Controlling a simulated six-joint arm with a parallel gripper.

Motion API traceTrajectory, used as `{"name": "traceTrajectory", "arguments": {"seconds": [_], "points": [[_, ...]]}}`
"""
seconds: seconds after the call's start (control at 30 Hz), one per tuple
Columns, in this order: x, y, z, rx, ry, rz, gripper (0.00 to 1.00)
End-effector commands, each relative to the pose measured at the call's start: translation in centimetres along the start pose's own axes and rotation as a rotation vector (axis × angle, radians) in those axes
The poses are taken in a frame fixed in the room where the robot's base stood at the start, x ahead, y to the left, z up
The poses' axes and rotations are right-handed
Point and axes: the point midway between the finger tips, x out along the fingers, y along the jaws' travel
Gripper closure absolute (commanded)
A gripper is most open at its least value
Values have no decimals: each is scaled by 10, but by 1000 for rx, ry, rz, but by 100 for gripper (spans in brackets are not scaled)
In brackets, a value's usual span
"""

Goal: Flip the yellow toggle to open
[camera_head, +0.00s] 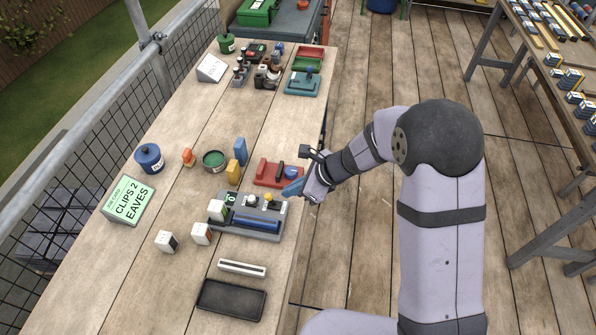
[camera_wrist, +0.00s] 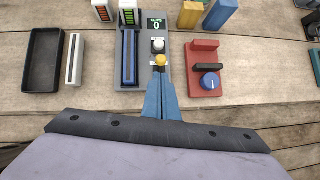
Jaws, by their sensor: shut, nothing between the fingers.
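The yellow toggle (camera_wrist: 160,60) has a round yellow head and sits on the grey device (camera_wrist: 145,40), below a white knob (camera_wrist: 158,45) in the wrist view. In the head view the yellow toggle (camera_head: 268,199) is small, so its exact tilt is hard to tell. The device has a dark display (camera_wrist: 156,23) with green marks and a blue bar (camera_wrist: 129,55) in a slot. My gripper (camera_wrist: 161,78) has its blue fingers shut and empty, with the tips just short of the toggle in the wrist view. My gripper (camera_head: 288,189) also shows beside the device in the head view.
A red fixture (camera_wrist: 204,60) with a blue knob (camera_wrist: 209,80) stands close to my fingers on the right in the wrist view. A black tray (camera_wrist: 43,60) and a white bar (camera_wrist: 75,60) lie left of the device. A card (camera_head: 128,201) reads "CLIPS 2 EAVES".

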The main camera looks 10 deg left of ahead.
Motion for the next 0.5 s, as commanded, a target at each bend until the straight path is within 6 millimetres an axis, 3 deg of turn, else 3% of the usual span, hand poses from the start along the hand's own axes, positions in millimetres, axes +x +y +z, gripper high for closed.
{"name": "traceTrajectory", "arguments": {"seconds": [0.3,0.5], "points": [[-55,1,23,-5,-3,-5,100],[-79,3,32,-3,-3,-2,100]]}}
